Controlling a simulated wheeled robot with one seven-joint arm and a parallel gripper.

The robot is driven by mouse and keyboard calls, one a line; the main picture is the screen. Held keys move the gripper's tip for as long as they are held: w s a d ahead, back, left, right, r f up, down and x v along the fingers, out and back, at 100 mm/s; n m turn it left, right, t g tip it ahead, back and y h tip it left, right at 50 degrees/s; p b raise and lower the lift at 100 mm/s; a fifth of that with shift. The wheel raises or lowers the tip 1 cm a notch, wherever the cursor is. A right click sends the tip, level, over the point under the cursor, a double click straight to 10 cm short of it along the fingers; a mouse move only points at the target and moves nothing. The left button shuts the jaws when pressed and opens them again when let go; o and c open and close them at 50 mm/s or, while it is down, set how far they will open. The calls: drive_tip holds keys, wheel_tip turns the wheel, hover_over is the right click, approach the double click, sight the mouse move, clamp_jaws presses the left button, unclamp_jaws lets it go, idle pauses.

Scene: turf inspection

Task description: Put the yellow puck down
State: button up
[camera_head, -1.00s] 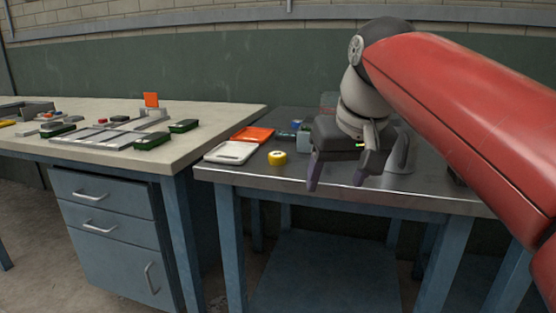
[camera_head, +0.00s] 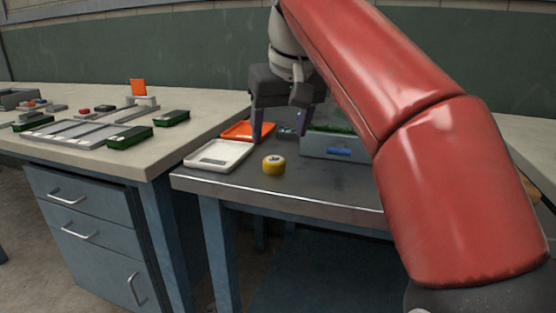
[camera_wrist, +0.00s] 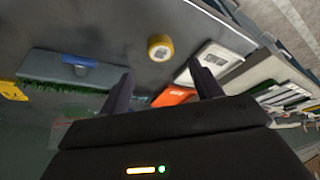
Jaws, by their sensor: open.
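The yellow puck (camera_head: 273,164) stands on the dark metal bench (camera_head: 320,187), right of the white tray and apart from it. It also shows in the wrist view (camera_wrist: 160,47), beyond my fingertips, with a pale marked top. My gripper (camera_head: 280,136) is open and empty, over the back of the bench near the orange tray, behind the puck. In the wrist view its two fingers (camera_wrist: 164,82) are spread apart with nothing between them that they touch.
A white tray (camera_head: 240,153) and an orange tray (camera_head: 236,131) lie left of the puck. Bench front is clear.

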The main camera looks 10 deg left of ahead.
sight(275, 160)
drive_tip(key=b+x, duration=0.2)
drive_tip(key=x, duration=0.5)
drive_tip(key=shift+s+b, duration=0.15)
drive_tip(key=shift+b, duration=0.2)
drive_tip(key=c, duration=1.2)
drive_tip(key=shift+o, duration=0.2)
